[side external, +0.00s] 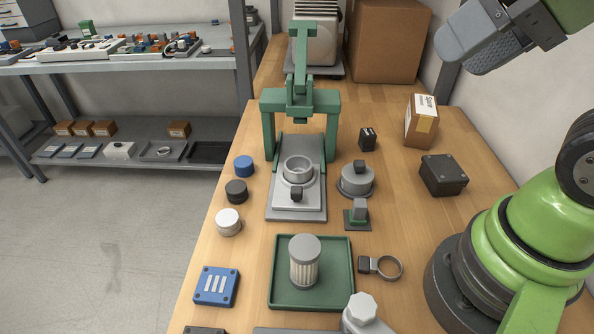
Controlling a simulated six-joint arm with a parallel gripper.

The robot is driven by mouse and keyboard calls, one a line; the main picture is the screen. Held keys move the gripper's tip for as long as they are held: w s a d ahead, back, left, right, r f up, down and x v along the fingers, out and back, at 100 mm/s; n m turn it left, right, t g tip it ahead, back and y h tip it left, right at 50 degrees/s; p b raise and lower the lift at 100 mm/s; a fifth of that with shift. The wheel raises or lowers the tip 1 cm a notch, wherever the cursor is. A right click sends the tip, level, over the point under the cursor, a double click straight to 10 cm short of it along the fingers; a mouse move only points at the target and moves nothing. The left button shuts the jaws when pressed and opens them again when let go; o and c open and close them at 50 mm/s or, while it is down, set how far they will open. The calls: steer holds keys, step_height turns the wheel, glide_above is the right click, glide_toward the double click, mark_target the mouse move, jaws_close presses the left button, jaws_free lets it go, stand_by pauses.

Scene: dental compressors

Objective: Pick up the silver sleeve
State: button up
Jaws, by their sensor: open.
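The silver sleeve (228,222) looks like a short, pale metallic cylinder. It stands upright on the wooden bench near its left edge, in front of a black one (237,191) and a blue one (244,166) of similar shape. Nothing touches it. My gripper (474,42) is high at the upper right, far from the sleeve and well above the bench. It is open, with nothing seen in it; part of it is cut off by the frame edge.
A green press (300,103) stands behind a grey fixture plate (296,208) holding a ring. A green tray (342,294) holds a pleated cylinder (305,262). A blue block (216,286) lies front left. A clamp ring (388,268) and black box (443,174) lie to the right.

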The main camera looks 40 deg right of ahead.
steer(key=o, duration=0.7)
steer(key=n+g+h, duration=0.6)
steer(key=n, duration=2.1)
glide_above(297, 164)
steer(key=s+a, duration=0.2)
steer(key=a, duration=0.2)
step_height(297, 164, down, 22)
steer(key=shift+s+f, duration=0.1)
steer(key=shift+f, duration=0.15)
steer(key=shift+t, duration=0.3)
steer(key=shift+s+x, duration=0.2)
steer(key=shift+x, duration=1.15)
steer(key=shift+s+x, duration=0.2)
steer(key=shift+x, duration=1.2)
